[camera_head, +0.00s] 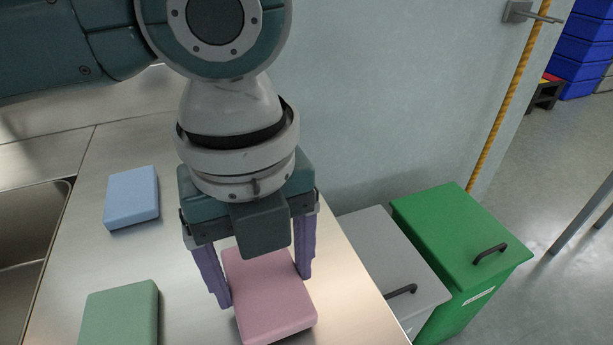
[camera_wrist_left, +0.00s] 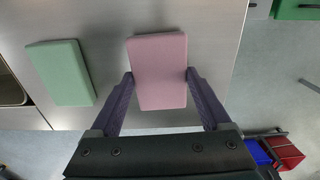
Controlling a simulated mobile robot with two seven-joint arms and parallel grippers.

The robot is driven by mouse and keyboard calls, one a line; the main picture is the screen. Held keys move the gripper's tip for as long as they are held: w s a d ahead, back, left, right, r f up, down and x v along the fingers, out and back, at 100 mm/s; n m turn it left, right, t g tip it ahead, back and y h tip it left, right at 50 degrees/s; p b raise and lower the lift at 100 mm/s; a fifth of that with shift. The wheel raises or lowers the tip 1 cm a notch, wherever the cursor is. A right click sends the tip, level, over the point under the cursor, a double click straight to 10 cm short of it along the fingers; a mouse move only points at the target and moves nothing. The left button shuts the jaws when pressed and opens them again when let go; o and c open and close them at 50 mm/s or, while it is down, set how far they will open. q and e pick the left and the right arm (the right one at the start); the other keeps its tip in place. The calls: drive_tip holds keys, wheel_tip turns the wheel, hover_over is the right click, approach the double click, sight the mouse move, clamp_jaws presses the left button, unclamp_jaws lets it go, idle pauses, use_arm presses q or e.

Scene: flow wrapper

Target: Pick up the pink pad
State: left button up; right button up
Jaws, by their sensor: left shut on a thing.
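The pink pad (camera_head: 271,302) lies at the right side of the steel counter (camera_head: 206,330), near its edge. My left gripper (camera_head: 265,288) points down at it, with one purple finger at each long side. The left wrist view shows the pink pad (camera_wrist_left: 160,72) between the two fingertips (camera_wrist_left: 160,76). The left gripper is shut on the pad. I cannot tell whether the pad is lifted clear of the counter. My right gripper is in neither view.
A blue pad (camera_head: 132,196) and a green pad (camera_head: 120,314) lie to the left on the counter. A sink (camera_head: 30,230) is at the far left. A grey bin (camera_head: 385,255) and a green bin (camera_head: 455,240) stand right of the counter, beside the wall.

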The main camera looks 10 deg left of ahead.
sight(262, 279)
use_arm(q)
wheel_tip(262, 279, up, 19)
drive_tip(key=p, duration=0.2)
drive_tip(key=shift+f+p, duration=0.2)
drive_tip(key=shift+p, duration=0.2)
drive_tip(key=o, duration=0.8)
drive_tip(key=c, duration=0.6)
drive_tip(key=shift+a, duration=0.1)
drive_tip(key=shift+c, duration=0.3)
